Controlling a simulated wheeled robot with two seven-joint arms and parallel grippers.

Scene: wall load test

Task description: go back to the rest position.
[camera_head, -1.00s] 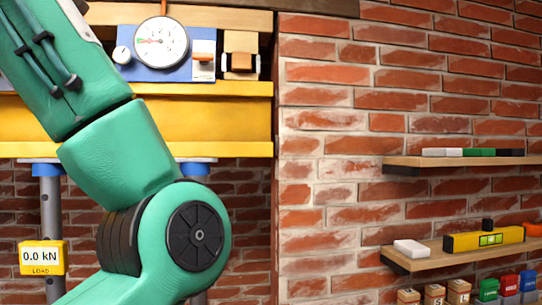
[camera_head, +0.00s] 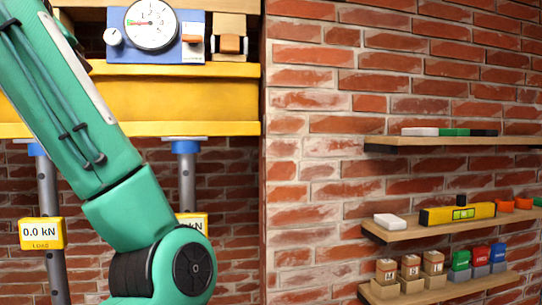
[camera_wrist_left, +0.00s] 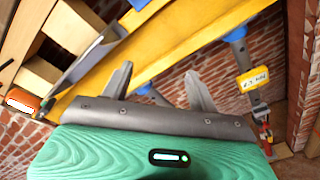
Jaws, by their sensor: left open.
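My left arm, green, comes in from the left in the head view and bends at a round dark joint near the bottom; its gripper lies outside that view. In the left wrist view my left gripper (camera_wrist_left: 160,88) shows two grey fingers spread apart with nothing between them. Its fingers point toward the yellow beam (camera_wrist_left: 185,35), which is behind them; I cannot tell the distance. The yellow beam (camera_head: 190,100) also spans the upper left of the head view. My right gripper is in neither view.
Props with load displays (camera_head: 41,233) reading 0.0 kN stand under the beam. A dial gauge (camera_head: 151,24) sits above it. On the right brick wall, an upper shelf (camera_head: 450,141) and a lower shelf (camera_head: 400,232) hold blocks and a yellow level (camera_head: 457,214).

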